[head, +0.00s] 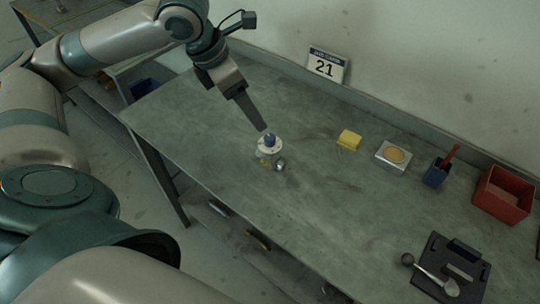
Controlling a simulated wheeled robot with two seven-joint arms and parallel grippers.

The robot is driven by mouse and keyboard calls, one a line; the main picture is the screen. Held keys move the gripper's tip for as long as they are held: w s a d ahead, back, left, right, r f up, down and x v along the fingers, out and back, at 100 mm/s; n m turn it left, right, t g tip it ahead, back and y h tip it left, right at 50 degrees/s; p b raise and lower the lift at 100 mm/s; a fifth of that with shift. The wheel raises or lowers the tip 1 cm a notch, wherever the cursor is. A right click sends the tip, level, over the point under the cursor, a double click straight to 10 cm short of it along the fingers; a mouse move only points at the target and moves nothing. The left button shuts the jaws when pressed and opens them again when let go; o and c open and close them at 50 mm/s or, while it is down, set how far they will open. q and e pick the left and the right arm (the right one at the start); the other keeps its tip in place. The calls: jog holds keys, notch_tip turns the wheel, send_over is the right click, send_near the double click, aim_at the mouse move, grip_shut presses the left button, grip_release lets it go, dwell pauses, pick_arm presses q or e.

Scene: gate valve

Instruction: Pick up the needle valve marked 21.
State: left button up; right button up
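A small valve (266,155) with a pale body and a dark blue top stands on the bench. A round metallic end sticks out at its lower right and a yellowish patch shows low on its front. I cannot read any mark on it. My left gripper (261,127) points down from above, its tip just above and left of the blue top; I cannot tell whether they touch. Its fingers overlap in this view, so their gap is hidden. A white card (326,65) reading 21 stands at the bench's back edge. My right gripper is out of view.
The grey-green bench (210,120) is clear around the valve. To the right are a yellow block (349,140), a tin with tan contents (394,156), a blue holder (436,174), a red bin (505,194) and a dark tray (475,284) with a spoon-like tool. A wall runs behind.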

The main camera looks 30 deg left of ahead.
aim_at(269, 137)
pick_arm(q)
jog(key=p+x, duration=0.1)
jog(key=x, duration=0.7)
jog(key=shift+f, duration=0.2)
jog(key=shift+w+d+f, duration=0.1)
jog(key=shift+d+f, duration=0.1)
jog(key=shift+f, duration=0.15)
jog(key=p+x, duration=0.1)
jog(key=x, duration=0.2)
jog(key=shift+d+p, duration=0.15)
jog(key=shift+p, duration=0.2)
jog(key=shift+w+f, duration=0.25)
jog(key=shift+f, duration=0.45)
jog(key=shift+c, duration=0.5)
grip_shut()
